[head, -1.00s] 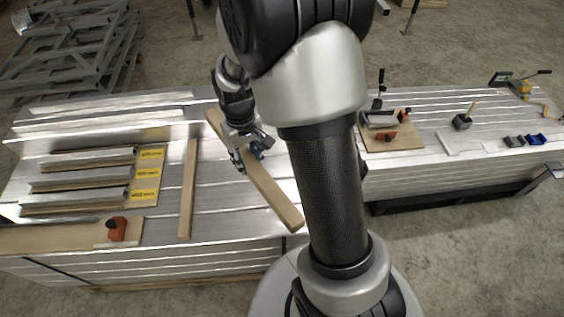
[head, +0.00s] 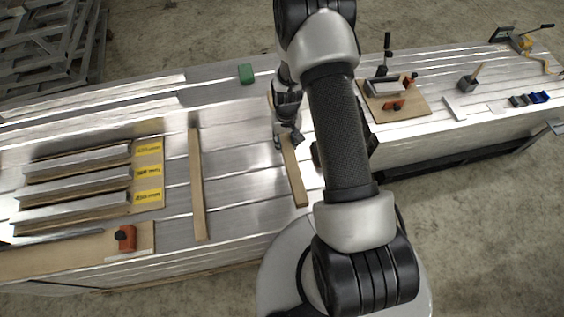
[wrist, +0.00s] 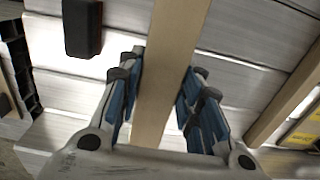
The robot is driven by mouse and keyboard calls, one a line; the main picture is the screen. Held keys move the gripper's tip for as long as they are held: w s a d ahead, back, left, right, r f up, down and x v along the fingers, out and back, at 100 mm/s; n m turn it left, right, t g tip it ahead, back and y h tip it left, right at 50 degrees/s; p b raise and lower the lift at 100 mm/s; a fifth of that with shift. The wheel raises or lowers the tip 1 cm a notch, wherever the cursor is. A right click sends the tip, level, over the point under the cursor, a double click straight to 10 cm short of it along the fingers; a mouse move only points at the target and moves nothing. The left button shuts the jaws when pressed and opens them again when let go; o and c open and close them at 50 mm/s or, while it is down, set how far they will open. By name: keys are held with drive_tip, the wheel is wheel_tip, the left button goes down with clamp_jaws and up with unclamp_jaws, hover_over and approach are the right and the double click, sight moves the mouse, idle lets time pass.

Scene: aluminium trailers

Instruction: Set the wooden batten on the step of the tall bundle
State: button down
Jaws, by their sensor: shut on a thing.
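My gripper (head: 288,138) is shut on a wooden batten (head: 295,172), over the aluminium-topped bundle (head: 245,192) in front of me. In the wrist view the batten (wrist: 172,60) runs lengthwise between the blue finger pads of my gripper (wrist: 160,100). In the head view it points toward me, its far part partly hidden by my gripper. I cannot tell whether it touches the metal below. A second wooden batten (head: 196,185) lies to the left, roughly parallel; it also shows at the right of the wrist view (wrist: 290,95).
Left are several metal profiles (head: 78,180) with yellow labels and an orange-black tool (head: 126,238). The right bundle (head: 455,70) carries a board with clamps (head: 398,108) and small tools. Bare metal lies between the battens.

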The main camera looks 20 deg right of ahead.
wheel_tip(320, 180, down, 13)
drive_tip(key=b, duration=0.3)
drive_tip(key=shift+w, duration=0.1)
drive_tip(key=shift+f+b, duration=0.1)
drive_tip(key=shift+b, duration=0.2)
drive_tip(key=c, duration=1.1)
unclamp_jaws()
